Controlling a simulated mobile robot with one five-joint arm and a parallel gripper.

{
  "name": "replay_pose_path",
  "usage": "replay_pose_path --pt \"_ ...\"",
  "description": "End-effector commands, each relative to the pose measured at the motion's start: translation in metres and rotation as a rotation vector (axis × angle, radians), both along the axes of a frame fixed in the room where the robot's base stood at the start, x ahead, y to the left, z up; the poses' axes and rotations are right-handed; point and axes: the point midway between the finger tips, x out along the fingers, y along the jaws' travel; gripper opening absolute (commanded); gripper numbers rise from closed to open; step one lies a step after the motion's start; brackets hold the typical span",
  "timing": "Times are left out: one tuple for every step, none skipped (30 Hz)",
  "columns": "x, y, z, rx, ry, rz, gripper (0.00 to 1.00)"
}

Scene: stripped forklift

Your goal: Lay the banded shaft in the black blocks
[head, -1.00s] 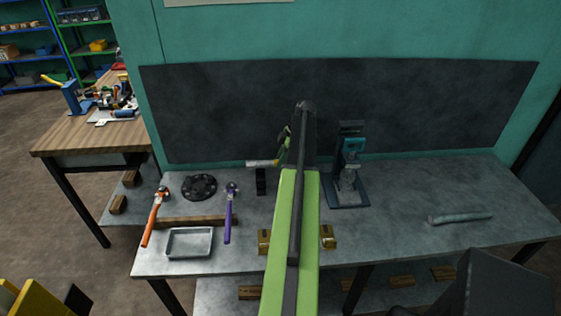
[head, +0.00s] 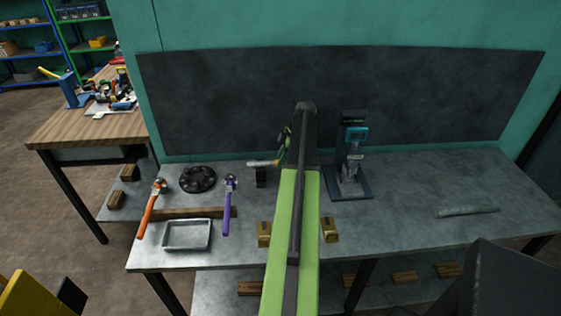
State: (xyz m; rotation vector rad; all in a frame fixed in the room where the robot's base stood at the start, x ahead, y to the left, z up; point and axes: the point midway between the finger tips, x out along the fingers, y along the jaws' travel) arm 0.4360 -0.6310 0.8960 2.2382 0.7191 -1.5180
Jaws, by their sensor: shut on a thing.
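The banded shaft (head: 262,163) shows its pale left end, just left of my arm. The rest of it is hidden behind my arm, so its bands are hard to make out. My gripper (head: 284,149) is partly hidden by my arm and is shut on the shaft. One black block (head: 261,178) stands on the bench directly below the shaft's left end in the picture. I cannot tell whether the shaft touches it. Any other black block is hidden behind my arm.
Two brass blocks (head: 264,235) (head: 330,230) flank my arm. A teal press-like stand (head: 351,165) is close on the right. A grey rod (head: 467,211) lies further right. A tray (head: 187,235), two wrenches (head: 152,208) (head: 228,207) and a black disc (head: 198,179) are left.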

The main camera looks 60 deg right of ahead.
Motion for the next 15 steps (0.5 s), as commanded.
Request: replay_pose_path --pt "0.0006 0.0004 -0.0012 0.001 -0.001 0.0 0.0" --pt "0.0008 0.0004 -0.0014 0.001 -0.001 0.0 0.0" --pt "0.0008 0.0004 -0.0012 0.001 -0.001 0.0 0.0" --pt "0.0008 0.0004 -0.0009 0.001 -0.002 0.0 0.0" --pt "0.0008 0.0005 -0.0008 0.001 -0.002 0.0 0.0" --pt "0.0008 0.0005 -0.0008 0.001 -0.002 0.0 0.0" --pt "0.0008 0.0005 -0.0008 0.001 -0.002 0.0 0.0" --pt "0.0008 0.0005 -0.0008 0.001 -0.002 0.0 0.33" --pt "0.0008 0.0004 -0.0008 0.001 -0.001 0.0 0.38" --pt "0.0008 0.0004 -0.0008 0.001 -0.001 0.0 0.42" --pt "0.0008 0.0004 -0.0008 0.001 -0.001 0.0 0.46" --pt "0.0007 0.0004 -0.0009 0.001 -0.001 0.0 0.51" --pt "0.0007 0.0004 -0.0009 0.001 -0.001 0.0 0.54" --pt "0.0007 0.0004 -0.001 0.001 -0.001 0.0 0.54" --pt "0.0006 0.0003 -0.001 0.001 -0.001 0.0 0.54"
